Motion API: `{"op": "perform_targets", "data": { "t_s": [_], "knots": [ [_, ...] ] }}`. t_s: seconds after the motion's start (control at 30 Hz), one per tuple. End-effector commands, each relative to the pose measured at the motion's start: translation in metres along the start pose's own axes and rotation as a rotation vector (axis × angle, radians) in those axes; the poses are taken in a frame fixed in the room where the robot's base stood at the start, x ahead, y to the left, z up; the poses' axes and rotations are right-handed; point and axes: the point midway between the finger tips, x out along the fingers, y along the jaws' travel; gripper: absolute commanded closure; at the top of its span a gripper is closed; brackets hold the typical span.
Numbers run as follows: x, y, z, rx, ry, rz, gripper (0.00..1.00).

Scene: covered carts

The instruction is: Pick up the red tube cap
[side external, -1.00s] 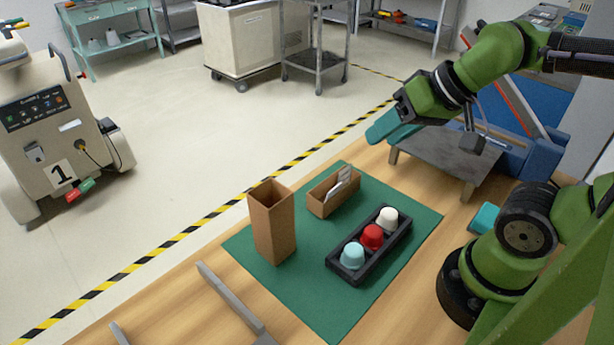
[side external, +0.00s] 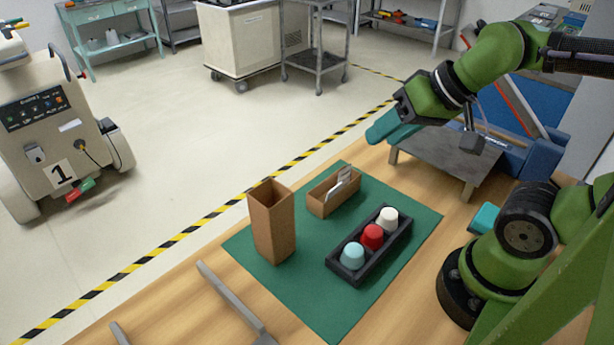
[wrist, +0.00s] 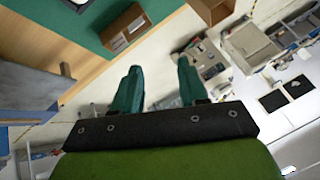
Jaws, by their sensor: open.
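The red tube cap (side external: 372,237) sits in the middle place of a black rack (side external: 347,276) on the green mat (side external: 312,312). A light blue cap (side external: 352,255) is on its near-left side and a white cap (side external: 388,217) on its far-right side. My gripper (side external: 376,135) is raised well behind and above the rack, clear of it. In the wrist view its two teal fingers (wrist: 158,85) are spread apart with nothing between them. The red cap is not visible in the wrist view.
A tall brown box (side external: 272,225) and a low brown box (side external: 330,196) holding a pale, card-like item stand on the mat left of the rack. A grey metal stand (side external: 445,150) is beneath my arm. Grey bars (side external: 232,300) lie at the table's front left.

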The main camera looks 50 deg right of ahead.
Motion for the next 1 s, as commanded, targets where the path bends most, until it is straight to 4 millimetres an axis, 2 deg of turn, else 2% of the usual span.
{"op": "perform_targets", "data": {
  "t_s": [0.07,0.13,0.4,0.53,0.67,1.0],
  "knots": [
    [0.0,0.0,0.0,0.0,0.0,0.0,0.57],
    [0.0,0.0,0.0,0.0,0.0,0.0,0.49],
    [0.001,0.0,0.0,0.0,-0.004,0.001,0.49],
    [0.012,-0.002,0.002,-0.024,-0.056,0.025,0.49],
    [0.023,-0.003,0.007,-0.335,-0.163,0.058,0.49],
    [0.035,-0.002,0.019,-1.35,-0.439,-0.05,0.49]
  ]
}}
